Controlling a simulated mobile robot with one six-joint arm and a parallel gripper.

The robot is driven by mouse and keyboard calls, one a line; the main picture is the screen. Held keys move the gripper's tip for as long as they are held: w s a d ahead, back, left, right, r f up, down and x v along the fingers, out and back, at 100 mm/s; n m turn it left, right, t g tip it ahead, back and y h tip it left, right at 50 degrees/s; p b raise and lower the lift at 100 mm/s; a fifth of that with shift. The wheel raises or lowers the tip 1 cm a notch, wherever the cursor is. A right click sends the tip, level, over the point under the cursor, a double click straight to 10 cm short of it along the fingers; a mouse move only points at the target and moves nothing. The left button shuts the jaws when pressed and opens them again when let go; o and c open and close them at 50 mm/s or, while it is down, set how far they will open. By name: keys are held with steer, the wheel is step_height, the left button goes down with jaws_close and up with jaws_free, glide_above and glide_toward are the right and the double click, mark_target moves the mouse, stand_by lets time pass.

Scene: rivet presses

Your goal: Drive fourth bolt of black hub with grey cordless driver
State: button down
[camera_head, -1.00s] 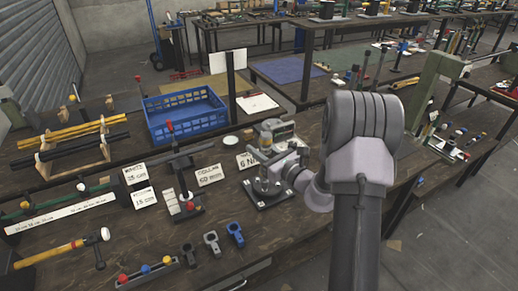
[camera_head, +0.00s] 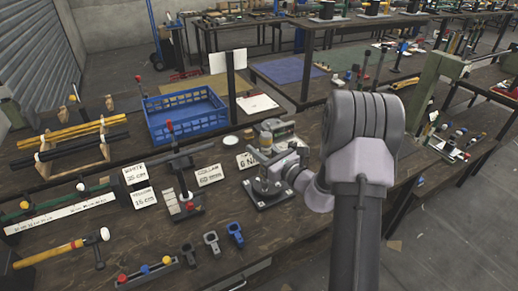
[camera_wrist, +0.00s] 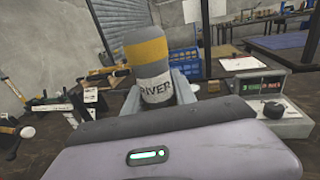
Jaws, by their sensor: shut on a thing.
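My gripper (camera_wrist: 152,98) is shut on the grey cordless driver (camera_wrist: 147,62), which has a yellow band and a white label ending in "RIVER". In the head view my gripper (camera_head: 271,172) is over the black base plate (camera_head: 270,200) on the bench. The driver stands about upright there. The black hub and its bolts are mostly hidden behind my gripper and the driver, so I cannot tell whether the driver's tip touches a bolt.
A readout box (camera_wrist: 262,100) with lit digits and a black knob stands close on the right in the wrist view. A small press (camera_head: 182,180) and white cards (camera_head: 208,175) are left of the plate. A blue crate (camera_head: 186,117) is behind. Three clamps (camera_head: 211,242) lie in front.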

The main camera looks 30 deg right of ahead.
steer(key=shift+f+b, duration=1.05)
steer(key=shift+f, duration=0.1)
stand_by(1.3)
stand_by(1.0)
step_height(320, 180, up, 5)
steer(key=p, duration=0.3)
steer(key=shift+p, duration=0.3)
